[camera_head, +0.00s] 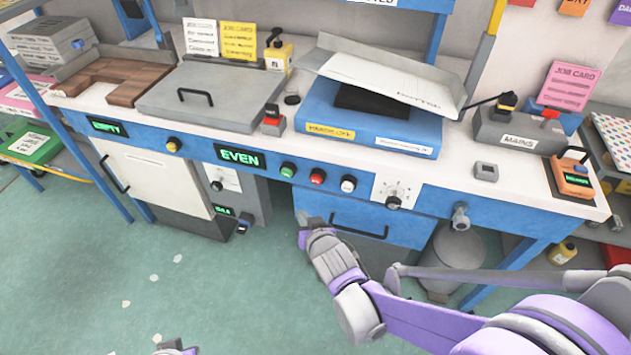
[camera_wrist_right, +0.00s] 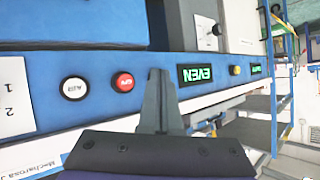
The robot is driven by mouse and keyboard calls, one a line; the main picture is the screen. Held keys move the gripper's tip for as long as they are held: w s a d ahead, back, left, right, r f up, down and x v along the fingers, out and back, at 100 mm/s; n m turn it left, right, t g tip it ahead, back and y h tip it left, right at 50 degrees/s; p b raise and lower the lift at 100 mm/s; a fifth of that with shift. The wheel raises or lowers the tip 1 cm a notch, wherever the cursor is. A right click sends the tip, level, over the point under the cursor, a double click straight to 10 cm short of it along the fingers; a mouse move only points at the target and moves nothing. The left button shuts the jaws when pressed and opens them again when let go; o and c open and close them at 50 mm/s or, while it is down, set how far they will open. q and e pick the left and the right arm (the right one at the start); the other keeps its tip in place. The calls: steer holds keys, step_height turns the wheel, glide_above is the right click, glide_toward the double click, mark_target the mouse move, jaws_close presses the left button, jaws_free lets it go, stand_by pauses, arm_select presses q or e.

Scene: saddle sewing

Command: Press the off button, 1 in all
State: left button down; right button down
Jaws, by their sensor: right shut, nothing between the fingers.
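A row of round buttons sits on the blue front panel (camera_head: 262,172): a green button (camera_head: 288,169), a red button (camera_head: 317,176) and a white button (camera_head: 348,183). Their labels are too small to read in the head view. My right gripper (camera_head: 304,222) is shut and empty, below the green and red buttons. In the right wrist view, the shut fingers (camera_wrist_right: 159,82) stand beside the red button (camera_wrist_right: 122,82), apart from it in the picture, and hide the green button. The white button (camera_wrist_right: 75,90) lies farther left. Part of my left gripper (camera_head: 175,348) shows at the bottom edge.
A green "EVEN" display (camera_head: 240,157) is left of the buttons, and a dial (camera_head: 393,200) is right of them. A drawer handle (camera_head: 358,226) juts out below. The worktop above holds a blue scale-like box (camera_head: 330,110) and a grey lidded plate (camera_head: 210,95). The floor in front is clear.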

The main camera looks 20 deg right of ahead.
glide_toward(312, 182)
steer(key=w+a+f, duration=0.2)
steer(key=w+f, duration=0.1)
steer(key=shift+w+d+b, duration=0.25)
steer(key=shift+w+b, duration=0.2)
steer(key=shift+w, duration=0.15)
steer(key=shift+w+d, duration=0.1)
stand_by(1.6)
steer(key=shift+w+d, duration=0.15)
steer(key=shift+w, duration=0.15)
steer(key=shift+w+d, duration=0.3)
steer(key=shift+w, duration=0.15)
stand_by(0.8)
steer(key=shift+s+a, duration=0.1)
steer(key=shift+s, duration=0.05)
steer(key=shift+s+a, duration=0.45)
steer(key=shift+s, duration=0.25)
